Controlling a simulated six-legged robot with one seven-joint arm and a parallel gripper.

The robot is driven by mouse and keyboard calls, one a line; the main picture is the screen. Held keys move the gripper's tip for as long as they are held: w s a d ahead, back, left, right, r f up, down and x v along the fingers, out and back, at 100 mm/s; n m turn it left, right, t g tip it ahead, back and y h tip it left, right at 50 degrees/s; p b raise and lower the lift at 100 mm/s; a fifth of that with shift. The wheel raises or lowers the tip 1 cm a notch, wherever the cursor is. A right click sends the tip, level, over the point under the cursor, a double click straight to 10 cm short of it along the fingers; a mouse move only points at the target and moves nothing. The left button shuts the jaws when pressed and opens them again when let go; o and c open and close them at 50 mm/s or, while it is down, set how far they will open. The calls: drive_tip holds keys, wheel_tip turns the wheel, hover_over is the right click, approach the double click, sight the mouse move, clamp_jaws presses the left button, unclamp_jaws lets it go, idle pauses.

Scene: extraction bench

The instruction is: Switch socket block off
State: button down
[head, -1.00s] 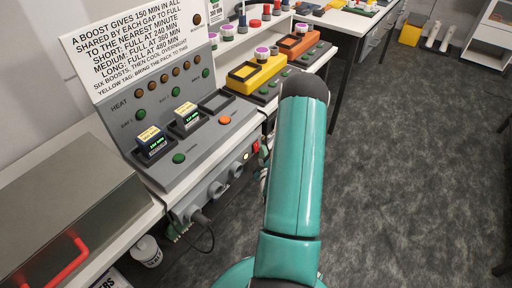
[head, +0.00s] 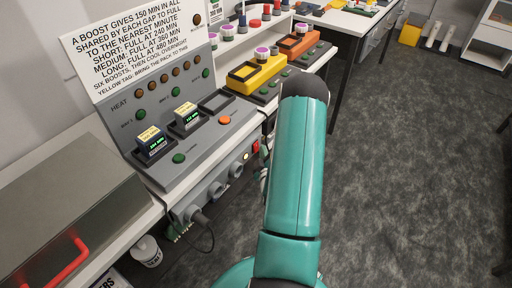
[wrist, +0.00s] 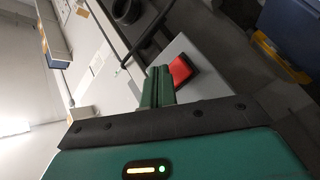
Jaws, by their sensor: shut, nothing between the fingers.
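The socket block (head: 205,202) is a grey strip with round sockets along the bench's front edge, with a plug and cable in one socket. Its red rocker switch (head: 256,146) shows at the right end, beside a small lit lamp (head: 246,156). In the wrist view the red switch (wrist: 181,69) sits in a dark frame on a pale grey face. My gripper (wrist: 157,80) is shut and empty, its green fingertips just left of the switch. I cannot tell whether they touch the block. In the head view my arm hides most of the gripper.
A grey charger console (head: 165,135) with two battery packs stands on the bench above the block. Yellow (head: 262,75) and orange (head: 298,44) units stand behind it. A dark cable (wrist: 143,45) runs near the fingers. The floor (head: 400,180) to the right is clear.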

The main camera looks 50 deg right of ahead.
drive_tip(key=shift+w, duration=0.15)
drive_tip(key=shift+w, duration=0.25)
drive_tip(key=shift+w+a+r, duration=0.1)
drive_tip(key=shift+w+a, duration=0.1)
drive_tip(key=shift+w, duration=0.35)
idle(0.7)
drive_tip(key=shift+s+r, duration=0.25)
drive_tip(key=shift+s, duration=0.05)
drive_tip(key=shift+s+d+r, duration=0.1)
drive_tip(key=shift+s+d, duration=0.1)
drive_tip(key=shift+s, duration=1.2)
drive_tip(key=shift+s+d+r, duration=0.1)
drive_tip(key=shift+s+d, duration=0.05)
drive_tip(key=shift+s, duration=1.25)
